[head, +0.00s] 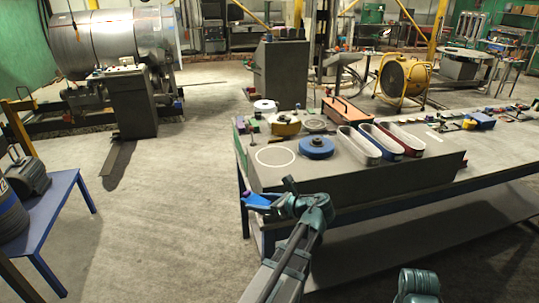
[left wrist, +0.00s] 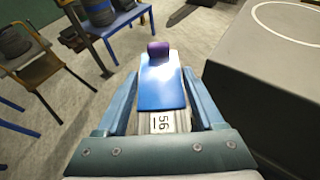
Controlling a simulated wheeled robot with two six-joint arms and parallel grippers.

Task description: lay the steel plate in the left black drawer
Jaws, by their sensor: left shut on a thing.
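My left gripper (head: 272,203) is shut on a flat blue piece (head: 257,201) with a purple knob at its far end. It holds the piece off the left front corner of the workbench. In the left wrist view the blue piece (left wrist: 160,85) lies between the two fingers, pointing away, and the purple knob (left wrist: 158,50) stands at its tip. A pale part marked 56 shows at its near end. I cannot tell whether this is the steel plate. No black drawer can be made out. My right gripper is not in view; only a teal part of my arm shows at the bottom right.
The workbench (head: 505,168) carries a grey block with a white ring (head: 275,156), a blue disc (head: 317,147), oval trays (head: 357,146) and small items. A blue table (head: 60,205) stands left. Open floor (head: 170,220) lies between.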

